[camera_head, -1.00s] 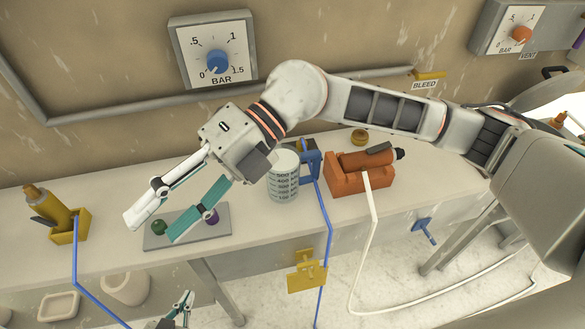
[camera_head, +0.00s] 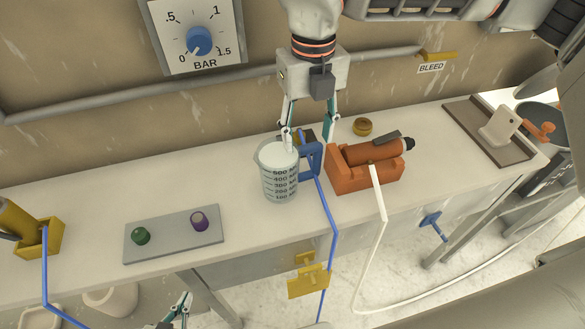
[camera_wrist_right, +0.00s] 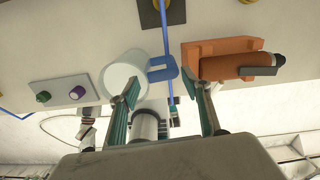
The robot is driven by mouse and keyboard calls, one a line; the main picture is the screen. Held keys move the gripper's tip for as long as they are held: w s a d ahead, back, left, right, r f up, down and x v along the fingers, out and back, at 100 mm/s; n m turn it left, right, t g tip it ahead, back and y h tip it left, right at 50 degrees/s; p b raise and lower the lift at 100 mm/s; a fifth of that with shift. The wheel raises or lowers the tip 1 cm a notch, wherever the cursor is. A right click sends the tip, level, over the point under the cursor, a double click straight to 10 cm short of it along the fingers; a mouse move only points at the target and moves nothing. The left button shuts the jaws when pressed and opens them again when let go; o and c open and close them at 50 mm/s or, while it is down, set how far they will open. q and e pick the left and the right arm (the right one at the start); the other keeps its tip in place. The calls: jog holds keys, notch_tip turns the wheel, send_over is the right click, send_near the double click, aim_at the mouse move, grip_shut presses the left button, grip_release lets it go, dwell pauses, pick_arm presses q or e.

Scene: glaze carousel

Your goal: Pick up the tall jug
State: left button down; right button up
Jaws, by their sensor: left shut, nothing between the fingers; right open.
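The tall jug (camera_head: 280,179) is a clear graduated beaker with white contents and a blue handle (camera_head: 310,160) on its right side. It stands upright on the bench, and it also shows in the right wrist view (camera_wrist_right: 122,79). My right gripper (camera_head: 308,140) is open and empty, pointing down. Its fingers appear one to each side of the handle in the picture, the left one in front of the jug's rim; I cannot tell how far above they are. My left gripper (camera_head: 181,305) is low at the bottom edge, shut and empty, mostly out of frame.
An orange holder with an orange tool (camera_head: 370,160) stands close right of the handle. A blue hose (camera_head: 328,215) runs beside the jug over the front edge. A grey plate (camera_head: 173,243) with green and purple knobs lies left. A small brown jar (camera_head: 362,126) stands behind.

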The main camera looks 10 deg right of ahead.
aim_at(308, 145)
notch_tip(308, 145, down, 6)
jog(key=shift+r, duration=0.1)
grip_shut()
